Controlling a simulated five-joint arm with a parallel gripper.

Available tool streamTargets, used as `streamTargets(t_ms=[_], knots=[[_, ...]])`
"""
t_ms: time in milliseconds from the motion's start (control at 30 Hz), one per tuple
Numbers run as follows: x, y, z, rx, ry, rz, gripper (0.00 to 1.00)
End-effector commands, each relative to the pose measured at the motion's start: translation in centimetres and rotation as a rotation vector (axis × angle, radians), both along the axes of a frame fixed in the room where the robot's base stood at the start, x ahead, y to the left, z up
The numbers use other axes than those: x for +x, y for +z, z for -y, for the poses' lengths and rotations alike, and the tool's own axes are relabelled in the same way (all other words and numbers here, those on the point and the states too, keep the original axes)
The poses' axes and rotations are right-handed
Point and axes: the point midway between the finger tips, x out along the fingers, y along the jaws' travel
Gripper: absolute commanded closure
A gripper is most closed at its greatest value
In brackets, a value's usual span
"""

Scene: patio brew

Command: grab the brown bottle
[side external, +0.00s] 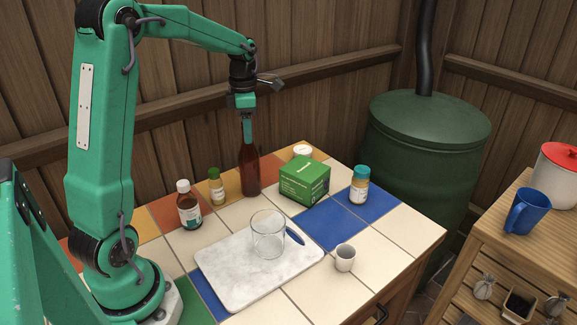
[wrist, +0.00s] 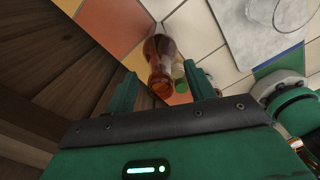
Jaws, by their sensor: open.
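A tall brown bottle (side external: 250,174) stands upright on the tiled table near its back edge. In the wrist view the bottle (wrist: 160,66) shows between my two green fingers, close to the fingertips. My gripper (side external: 247,138) points down at the top of the bottle in the side view, and the near finger overlaps its neck. In the wrist view my gripper (wrist: 159,72) is open, with a gap on each side of the bottle. I cannot tell whether a finger touches the neck. A smaller brown bottle (side external: 189,208) with a white cap and label stands to the left.
A green-capped jar (side external: 216,188) stands just left of the tall bottle, and a green box (side external: 305,181) stands to its right. A blue-capped jar (side external: 359,186) is farther right. In front are a marble board (side external: 225,277) with a clear glass (side external: 268,238) and a small white cup (side external: 345,259).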

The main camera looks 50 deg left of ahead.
Motion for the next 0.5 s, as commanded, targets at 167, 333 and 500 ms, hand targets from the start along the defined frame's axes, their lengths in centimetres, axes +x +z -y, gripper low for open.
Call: streamTargets(t_ms=[167,333,500], knots=[[-0.01,-1.18,0.0,-0.001,0.0,0.0,0.46],[0.0,-1.24,-0.01,0.0,0.0,0.0,0.46],[-0.01,-1.22,0.0,0.0,0.0,0.0,0.46]])
